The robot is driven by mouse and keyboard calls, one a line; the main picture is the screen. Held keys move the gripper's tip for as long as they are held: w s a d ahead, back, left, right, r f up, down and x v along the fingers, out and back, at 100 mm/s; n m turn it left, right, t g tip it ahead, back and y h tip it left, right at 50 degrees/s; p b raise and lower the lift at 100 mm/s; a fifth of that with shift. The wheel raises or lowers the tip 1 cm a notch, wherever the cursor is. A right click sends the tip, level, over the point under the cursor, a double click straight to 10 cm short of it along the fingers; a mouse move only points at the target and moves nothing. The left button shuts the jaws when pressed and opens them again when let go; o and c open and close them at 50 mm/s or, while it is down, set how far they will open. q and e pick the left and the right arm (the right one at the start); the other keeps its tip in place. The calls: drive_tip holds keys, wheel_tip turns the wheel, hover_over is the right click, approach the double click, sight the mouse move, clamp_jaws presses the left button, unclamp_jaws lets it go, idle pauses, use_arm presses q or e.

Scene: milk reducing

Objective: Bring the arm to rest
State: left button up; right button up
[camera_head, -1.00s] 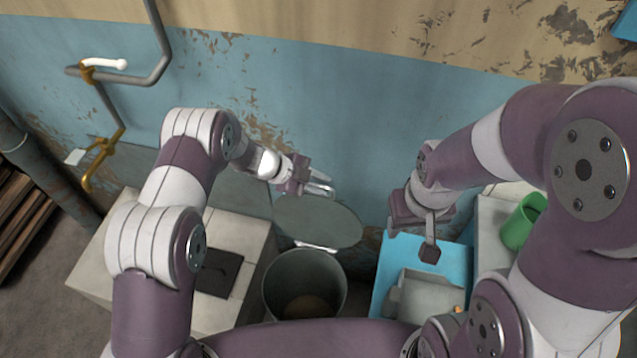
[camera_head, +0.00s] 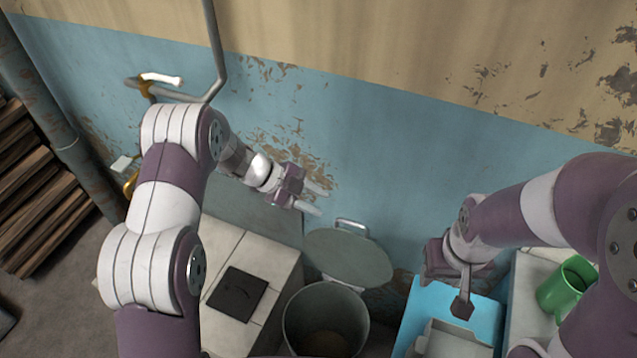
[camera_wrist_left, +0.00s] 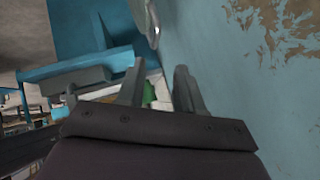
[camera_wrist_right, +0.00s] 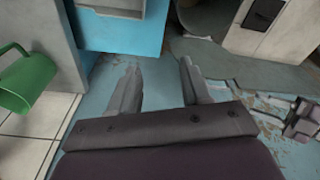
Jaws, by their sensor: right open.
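My left gripper (camera_head: 316,199) is in front of the blue wall, above and left of the round grey lid. Its two fingers are apart and empty, as the left wrist view (camera_wrist_left: 160,67) also shows. My right arm (camera_head: 515,212) comes in from the right, and its hand (camera_head: 452,262) is over the back of the light-blue box (camera_head: 424,306). The right wrist view shows the right gripper (camera_wrist_right: 160,66) with its fingers apart and nothing between them. In the head view its fingers are hidden behind the hand.
A grey bin (camera_head: 326,325) with its round lid (camera_head: 349,259) raised stands between a tiled counter (camera_head: 272,262) with a dark square plate (camera_head: 237,294) and the light-blue box. A green mug (camera_head: 566,288) stands on the right counter. The painted wall (camera_head: 400,150) is close behind both hands.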

use_arm(q)
drive_tip(key=shift+d, duration=0.1)
drive_tip(key=w+a+f+n+t+y, duration=0.2)
drive_tip(key=w+a+n+t+y, duration=0.3)
drive_tip(key=a+n, duration=0.2)
drive_tip(key=s+a+r+n+y, duration=0.2)
drive_tip(key=s+a+n+y, duration=0.15)
drive_tip(key=a+n, duration=0.2)
drive_tip(key=s+r+n+g, duration=0.1)
drive_tip(key=s+r+n, duration=0.2)
drive_tip(key=s, duration=0.4)
drive_tip(key=s+r+n+g+y+p, duration=0.1)
drive_tip(key=s+r+n, duration=0.2)
drive_tip(key=s, duration=0.5)
drive_tip(key=s+r+n+g, duration=0.2)
drive_tip(key=s+r+n, duration=0.2)
drive_tip(key=s, duration=0.3)
drive_tip(key=shift+s+n, duration=0.35)
drive_tip(key=shift+n, duration=0.1)
